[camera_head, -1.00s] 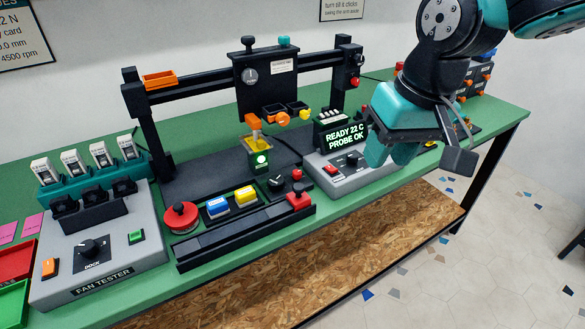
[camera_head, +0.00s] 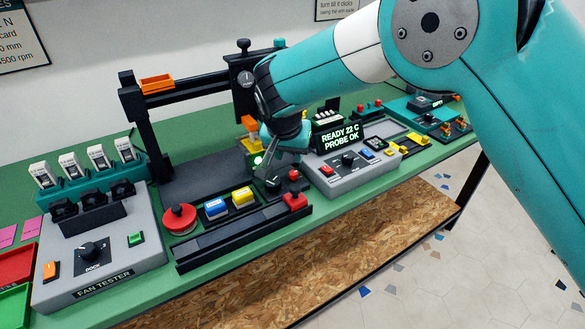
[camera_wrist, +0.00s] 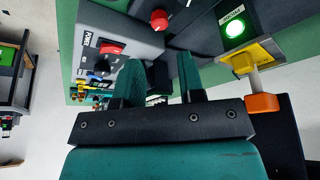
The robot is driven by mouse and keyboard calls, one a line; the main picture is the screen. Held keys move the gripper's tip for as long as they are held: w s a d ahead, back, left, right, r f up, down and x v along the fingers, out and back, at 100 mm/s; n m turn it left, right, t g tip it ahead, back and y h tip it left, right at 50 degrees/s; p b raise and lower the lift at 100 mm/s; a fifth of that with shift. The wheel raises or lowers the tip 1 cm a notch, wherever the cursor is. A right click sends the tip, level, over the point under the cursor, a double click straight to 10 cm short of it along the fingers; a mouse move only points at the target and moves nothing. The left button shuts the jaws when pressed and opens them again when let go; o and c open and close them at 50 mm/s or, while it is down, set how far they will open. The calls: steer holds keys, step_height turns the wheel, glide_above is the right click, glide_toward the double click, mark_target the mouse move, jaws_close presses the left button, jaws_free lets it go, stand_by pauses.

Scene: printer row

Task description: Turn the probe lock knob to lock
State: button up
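A black dial knob (camera_head: 273,184) sits on the printer's front panel, right of the blue and yellow buttons. My gripper (camera_head: 280,158) is right over it in the head view and partly hides it. In the wrist view, the two teal fingers of my gripper (camera_wrist: 160,68) stand apart, with a dark shape (camera_wrist: 159,80) between them that looks like this knob. I cannot tell whether the fingers touch it. No readable label shows on the knob, and its pointer direction is hidden. The display (camera_head: 341,136) reads "READY 22 C PROBE OK".
A lit green lamp (camera_wrist: 233,29) and a yellow bracket with an orange block (camera_wrist: 262,103) are close right of the fingers in the wrist view. The fan tester (camera_head: 96,255) stands left.

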mark_target(293, 173)
steer(key=p+x, duration=0.1)
steer(key=x, duration=0.8)
steer(key=c, duration=0.7)
